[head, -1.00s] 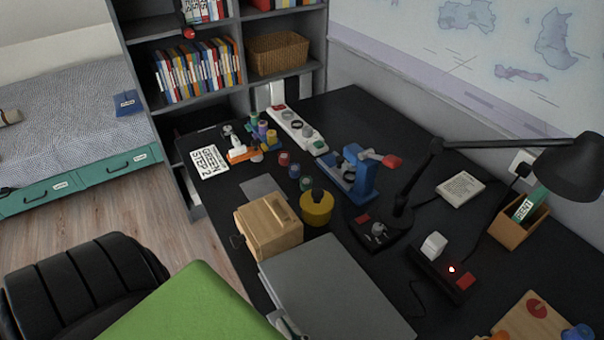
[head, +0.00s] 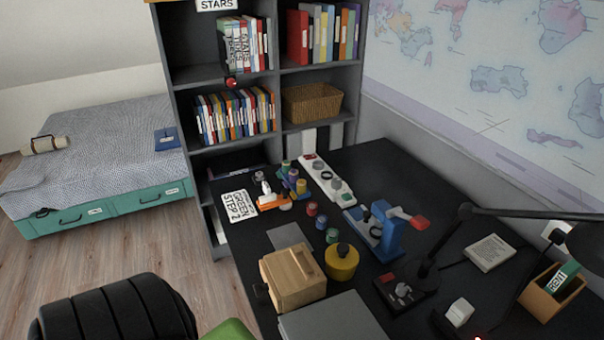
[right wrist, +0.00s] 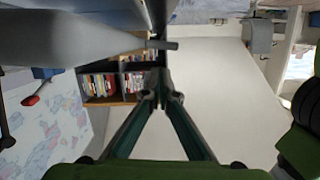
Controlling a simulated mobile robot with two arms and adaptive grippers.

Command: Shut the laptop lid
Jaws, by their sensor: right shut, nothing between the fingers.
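The laptop (head: 335,318) is a plain grey slab at the bottom edge of the head view, on the black desk. Its visible top looks flat, like a lid lying down, with no screen or keys in sight. Its near part is cut off by the frame, so I cannot tell whether any gap is left under the lid. My right gripper (right wrist: 162,82) shows in the right wrist view, its two fingers together and empty. It is out of the head view. My left gripper is in neither view.
A wooden box (head: 293,278) and a yellow pot (head: 341,262) stand just behind the laptop.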

